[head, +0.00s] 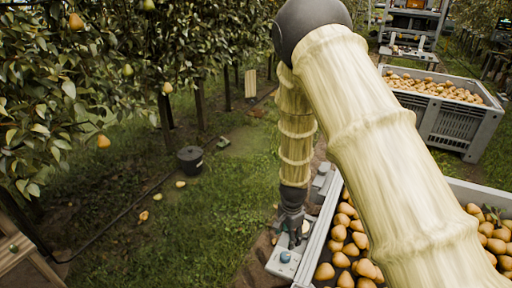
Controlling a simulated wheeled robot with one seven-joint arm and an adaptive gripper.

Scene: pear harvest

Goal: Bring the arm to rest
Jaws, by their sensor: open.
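My arm, in a pale ribbed sleeve, crosses the right half of the head view, with a dark elbow at the top. Its forearm hangs down to my gripper (294,232), which points downward at the left edge of the near grey crate (313,258). The gripper is small in the picture and dark, and it is open. I cannot tell whether it touches the pale ledge (283,262) beside the crate. No pear is clearly seen between its fingers. Part of the near crate is hidden behind my arm.
The near crate holds many pears (340,236). A second grey crate of pears (450,128) stands behind at the right. Pear trees (80,90) line the left. A dark bucket (190,159) and a few fallen pears (157,196) are on the grass. A wooden frame (22,250) stands lower left.

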